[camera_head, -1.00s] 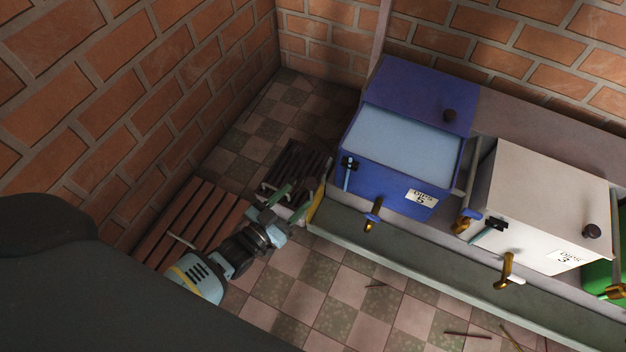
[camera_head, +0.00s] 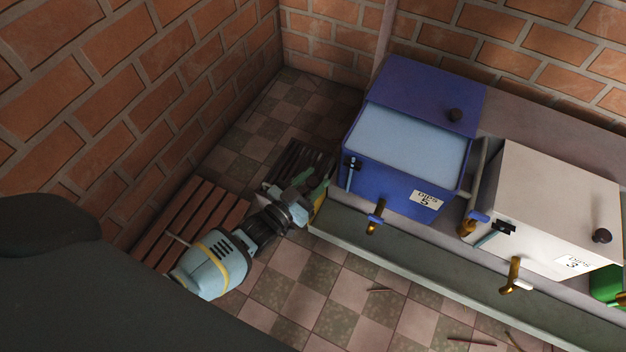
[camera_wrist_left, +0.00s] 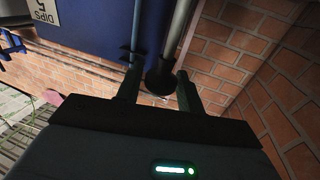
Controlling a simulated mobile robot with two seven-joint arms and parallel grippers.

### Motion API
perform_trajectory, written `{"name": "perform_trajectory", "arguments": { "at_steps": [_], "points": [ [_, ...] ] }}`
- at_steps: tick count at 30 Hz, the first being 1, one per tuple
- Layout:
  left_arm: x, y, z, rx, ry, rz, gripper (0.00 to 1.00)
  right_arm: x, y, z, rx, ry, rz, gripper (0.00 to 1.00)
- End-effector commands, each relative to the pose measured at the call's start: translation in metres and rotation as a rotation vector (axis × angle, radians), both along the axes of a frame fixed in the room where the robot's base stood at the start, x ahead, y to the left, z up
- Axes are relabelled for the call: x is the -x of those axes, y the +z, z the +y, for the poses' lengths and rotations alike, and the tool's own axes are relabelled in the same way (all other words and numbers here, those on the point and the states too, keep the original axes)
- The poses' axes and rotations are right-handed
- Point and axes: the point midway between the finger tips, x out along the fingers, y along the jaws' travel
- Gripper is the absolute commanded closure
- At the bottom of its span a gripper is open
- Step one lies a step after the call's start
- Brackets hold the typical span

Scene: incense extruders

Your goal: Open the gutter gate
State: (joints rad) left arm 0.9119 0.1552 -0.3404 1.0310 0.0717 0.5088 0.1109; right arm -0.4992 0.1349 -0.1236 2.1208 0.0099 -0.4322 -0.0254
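The gutter (camera_head: 420,262) is a long grey trough below the row of boxes. A yellow-edged piece (camera_head: 319,208), seemingly the gate, stands at its left end, partly hidden by my gripper. My left gripper (camera_head: 314,184) is beside that end, fingers pointing toward it. In the left wrist view a dark round knob (camera_wrist_left: 160,79) shows between my two spread fingers (camera_wrist_left: 159,90), with a narrow gap to each. I cannot tell whether a finger touches it. Whether the gate is raised cannot be seen. My right gripper is not in view.
A blue box (camera_head: 400,180) labelled DIPS 5 and a white box (camera_head: 550,205) labelled DIPS 3 stand behind the gutter, with taps over it. A dark floor grate (camera_head: 290,160) and reddish wooden slats (camera_head: 195,220) lie left. Brick walls close the corner.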

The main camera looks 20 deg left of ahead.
Motion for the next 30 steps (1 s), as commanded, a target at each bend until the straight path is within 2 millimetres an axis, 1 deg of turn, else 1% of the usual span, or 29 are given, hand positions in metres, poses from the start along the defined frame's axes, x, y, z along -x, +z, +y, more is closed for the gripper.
{"name": "perform_trajectory", "arguments": {
  "at_steps": [1, 8, 17, 20, 27, 30],
  "points": [
    [0.000, 0.000, 0.000, 0.000, 0.000, 0.000, 0.69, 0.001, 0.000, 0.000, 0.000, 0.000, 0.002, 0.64],
    [0.000, 0.000, 0.000, 0.000, 0.000, 0.000, 0.99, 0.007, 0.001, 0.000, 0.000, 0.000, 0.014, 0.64],
    [0.001, 0.004, 0.000, -0.001, 0.000, 0.002, 1.00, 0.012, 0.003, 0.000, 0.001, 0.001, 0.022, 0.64],
    [0.002, 0.011, 0.000, -0.001, 0.000, 0.004, 1.00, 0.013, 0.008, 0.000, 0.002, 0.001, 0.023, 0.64],
    [0.001, 0.035, 0.000, -0.001, -0.001, 0.002, 1.00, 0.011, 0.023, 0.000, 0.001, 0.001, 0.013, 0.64],
    [0.001, 0.037, 0.000, 0.000, -0.001, 0.001, 1.00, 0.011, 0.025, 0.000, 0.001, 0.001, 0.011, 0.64]
  ]
}}
